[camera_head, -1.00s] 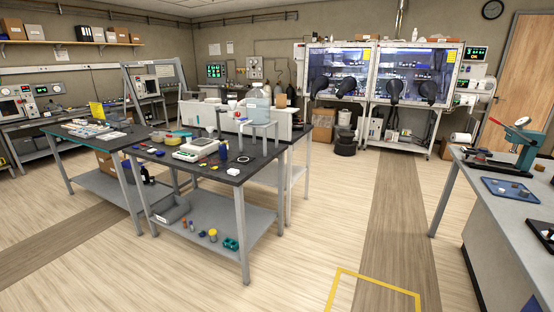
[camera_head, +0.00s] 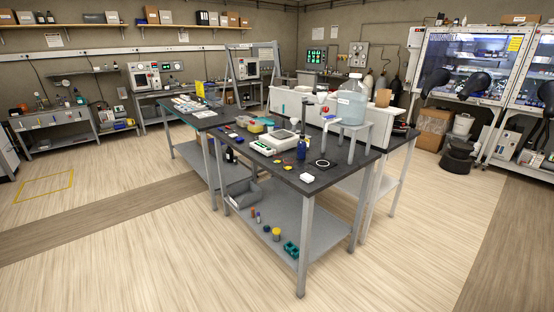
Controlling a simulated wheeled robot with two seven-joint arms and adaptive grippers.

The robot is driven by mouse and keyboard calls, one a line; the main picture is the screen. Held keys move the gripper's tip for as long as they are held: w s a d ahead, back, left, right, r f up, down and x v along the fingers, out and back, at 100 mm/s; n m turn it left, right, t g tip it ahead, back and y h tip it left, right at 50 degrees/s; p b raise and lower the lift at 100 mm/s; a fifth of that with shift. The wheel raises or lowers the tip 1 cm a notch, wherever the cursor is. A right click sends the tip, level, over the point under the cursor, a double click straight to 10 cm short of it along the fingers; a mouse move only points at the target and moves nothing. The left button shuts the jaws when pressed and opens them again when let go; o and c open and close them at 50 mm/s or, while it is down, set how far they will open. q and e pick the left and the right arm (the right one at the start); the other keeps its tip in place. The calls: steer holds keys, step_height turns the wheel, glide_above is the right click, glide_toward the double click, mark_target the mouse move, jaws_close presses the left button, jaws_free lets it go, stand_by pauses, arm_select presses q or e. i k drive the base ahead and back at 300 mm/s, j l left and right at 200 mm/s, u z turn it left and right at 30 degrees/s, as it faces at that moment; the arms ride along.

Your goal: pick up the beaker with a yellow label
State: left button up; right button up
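I cannot make out a beaker with a yellow label in the head view; the small items are too far off to read. Neither of my grippers is in view. A large clear bottle (camera_head: 351,103) with a white label stands on a small grey stand (camera_head: 363,128).
The table's lower shelf (camera_head: 245,222) holds a grey bin (camera_head: 242,192), a yellow-topped jar (camera_head: 276,233) and a teal rack (camera_head: 291,249). A second dark table (camera_head: 199,122) adjoins behind left. Glove boxes (camera_head: 468,65) stand at the back right. The floor in front is clear.

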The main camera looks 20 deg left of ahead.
mark_target(289, 158)
steer(key=i+l+u, duration=0.15)
steer(key=i+u, duration=0.35)
steer(key=i+l+u, duration=0.35)
steer(key=u, duration=0.15)
steer(key=i+l+u, duration=0.45)
steer(key=i+l, duration=0.05)
steer(key=l, duration=0.05)
